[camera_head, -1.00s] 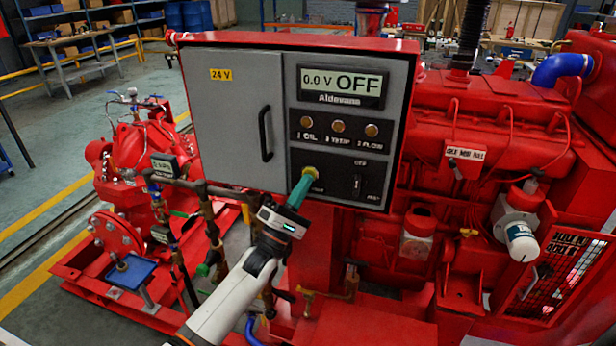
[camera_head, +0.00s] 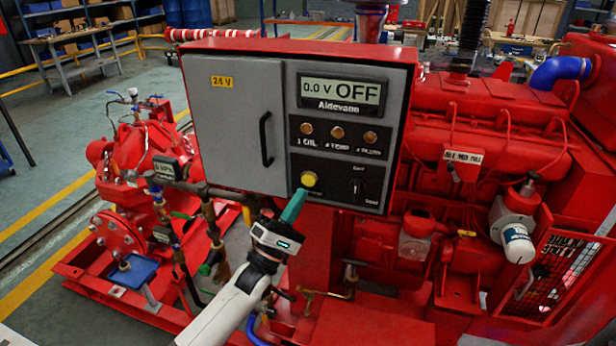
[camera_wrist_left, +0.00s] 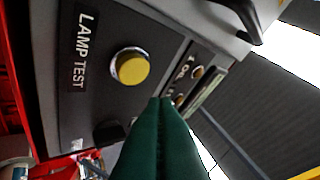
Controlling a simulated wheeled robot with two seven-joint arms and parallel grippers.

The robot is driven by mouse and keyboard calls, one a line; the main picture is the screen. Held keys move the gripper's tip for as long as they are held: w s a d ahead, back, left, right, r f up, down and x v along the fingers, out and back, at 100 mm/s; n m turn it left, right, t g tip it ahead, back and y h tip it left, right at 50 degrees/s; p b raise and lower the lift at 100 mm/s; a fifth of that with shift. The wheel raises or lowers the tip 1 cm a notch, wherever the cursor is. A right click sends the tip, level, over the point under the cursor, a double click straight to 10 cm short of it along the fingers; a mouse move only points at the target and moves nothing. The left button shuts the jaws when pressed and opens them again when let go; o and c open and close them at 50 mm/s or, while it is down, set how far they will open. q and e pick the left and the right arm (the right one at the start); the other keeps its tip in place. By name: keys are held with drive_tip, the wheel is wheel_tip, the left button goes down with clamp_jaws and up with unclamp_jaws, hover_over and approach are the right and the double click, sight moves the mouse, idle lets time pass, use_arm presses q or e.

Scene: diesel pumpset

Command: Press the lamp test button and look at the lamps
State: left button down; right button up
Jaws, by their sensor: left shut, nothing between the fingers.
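The yellow lamp test button (camera_head: 309,179) is on the lower black panel of the grey control box. It also shows in the left wrist view (camera_wrist_left: 131,67), beside the label "LAMP TEST". My left gripper (camera_head: 299,194) is shut and empty, its green fingertips just below the button in the head view. In the left wrist view the fingertips (camera_wrist_left: 160,101) appear apart from the button. Three lamps, the oil lamp (camera_head: 306,129), the middle lamp (camera_head: 337,133) and the right lamp (camera_head: 370,137), look dull amber-brown. The display (camera_head: 341,92) reads "0.0 V OFF". My right gripper is not in view.
A rotary switch (camera_head: 359,186) sits right of the button. The box door's black handle (camera_head: 266,139) stands out to the left. The red engine (camera_head: 490,140) is at the right, and a red pump (camera_head: 140,160) with pipes is at the left.

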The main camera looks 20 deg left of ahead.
use_arm(q)
drive_tip(key=s+p, duration=0.1)
drive_tip(key=s, duration=0.2)
idle(0.6)
wheel_tip(320, 180, down, 19)
drive_tip(key=a+m+g+y, duration=0.2)
drive_tip(key=m+g+y, duration=0.1)
drive_tip(key=g+y, duration=0.15)
drive_tip(key=s+a+f+m+g+y, duration=0.1)
drive_tip(key=s+f+m+g+y, duration=0.15)
drive_tip(key=s+f, duration=0.65)
drive_tip(key=s+a+f+m+g+y, duration=0.1)
drive_tip(key=s+f+m+g+y, duration=0.2)
drive_tip(key=f, duration=1.1)
drive_tip(key=s+a+f+m+g, duration=0.1)
drive_tip(key=s+f+m+g, duration=0.4)
drive_tip(key=s+f, duration=0.8)
drive_tip(key=s+f+m+g, duration=0.2)
drive_tip(key=s+f+g, duration=0.1)
drive_tip(key=s, duration=0.9)
drive_tip(key=s+f+m+g+y, duration=0.1)
drive_tip(key=s+f+m+g, duration=0.1)
drive_tip(key=s, duration=1)
drive_tip(key=a+f+g, duration=0.1)
drive_tip(key=g, duration=0.1)
drive_tip(key=shift+f+g, duration=0.3)
drive_tip(key=shift+g, duration=0.1)
